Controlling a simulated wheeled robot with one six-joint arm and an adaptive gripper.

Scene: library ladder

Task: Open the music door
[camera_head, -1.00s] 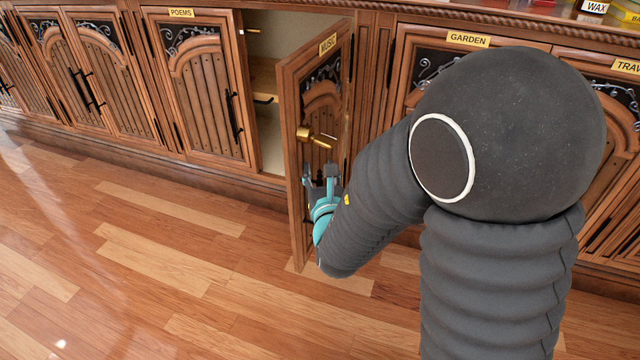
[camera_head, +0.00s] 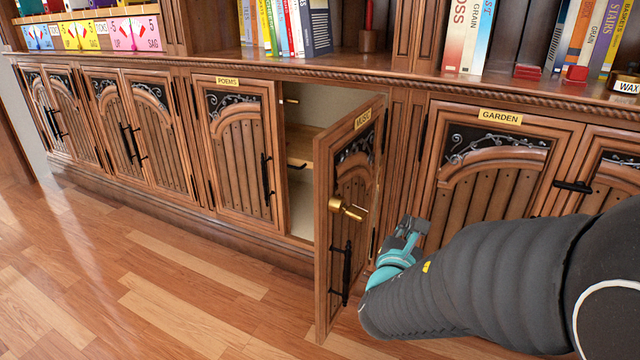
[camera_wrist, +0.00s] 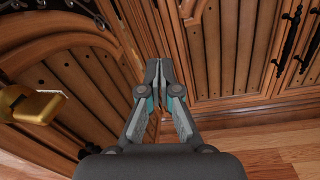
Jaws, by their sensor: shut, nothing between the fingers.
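The music door (camera_head: 350,210) is a carved wooden cabinet door with a yellow MUSIC label, and it stands swung well out from the cabinet. Its front carries a brass knob (camera_head: 347,208) and a black bar handle (camera_head: 341,273). The brass fitting also shows at the left of the wrist view (camera_wrist: 35,104). My gripper (camera_head: 411,228) is to the right of the door's front face, apart from the handle. In the wrist view its fingers (camera_wrist: 160,66) are together and empty, pointing toward the corner between the door and the cabinet front.
The open compartment (camera_head: 303,150) shows a shelf inside. The shut POEMS door (camera_head: 240,155) is to the left and the shut GARDEN door (camera_head: 490,170) to the right, behind my arm. Books line the shelf above. The wooden floor (camera_head: 170,285) at the front left is clear.

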